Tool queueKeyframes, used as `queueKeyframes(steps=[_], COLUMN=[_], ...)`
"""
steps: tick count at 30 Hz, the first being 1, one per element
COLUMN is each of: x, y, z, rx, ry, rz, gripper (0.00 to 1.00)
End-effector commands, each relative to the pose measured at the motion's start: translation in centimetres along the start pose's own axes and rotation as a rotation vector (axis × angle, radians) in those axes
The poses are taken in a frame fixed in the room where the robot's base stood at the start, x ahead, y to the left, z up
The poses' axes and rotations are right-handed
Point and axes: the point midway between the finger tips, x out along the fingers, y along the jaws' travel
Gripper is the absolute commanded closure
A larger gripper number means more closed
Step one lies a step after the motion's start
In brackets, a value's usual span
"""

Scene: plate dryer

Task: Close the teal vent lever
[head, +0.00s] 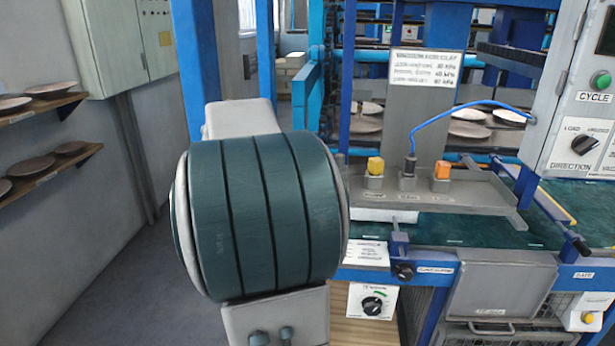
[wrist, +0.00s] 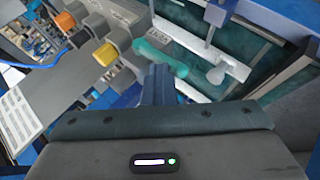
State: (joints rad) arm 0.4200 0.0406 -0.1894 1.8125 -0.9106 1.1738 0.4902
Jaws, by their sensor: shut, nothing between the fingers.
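The teal vent lever (wrist: 160,55) shows in the wrist view, above the middle of the picture. It is a rounded, bent teal bar lying slantwise beside the yellow knob. My gripper (wrist: 160,76) is shut and empty, its blue fingers pointing at the lever. The fingertips are right at the lever's lower edge in that view. I cannot tell whether they touch it. In the head view I do not see the lever or my gripper; my own arm's large teal-banded link fills the middle left.
A yellow knob (head: 375,166) and an orange knob (head: 442,170) stand on a grey ledge (head: 480,192). A blue hose (head: 450,112) arches to the control box (head: 585,140). A pale handle-like part (wrist: 228,62) sits right of the lever. Plate shelves (head: 40,170) line the left wall.

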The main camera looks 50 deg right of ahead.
Motion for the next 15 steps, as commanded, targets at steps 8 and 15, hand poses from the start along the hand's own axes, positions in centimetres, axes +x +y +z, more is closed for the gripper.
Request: queueKeyframes(steps=[8, 15], x=[0.5, -4.5], y=[0.8, 1.9], z=[0.9, -0.4], rx=[0.002, -0.006], ry=[-0.039, 0.002], rz=[0.006, 0.000], gripper=[1.00, 1.00])
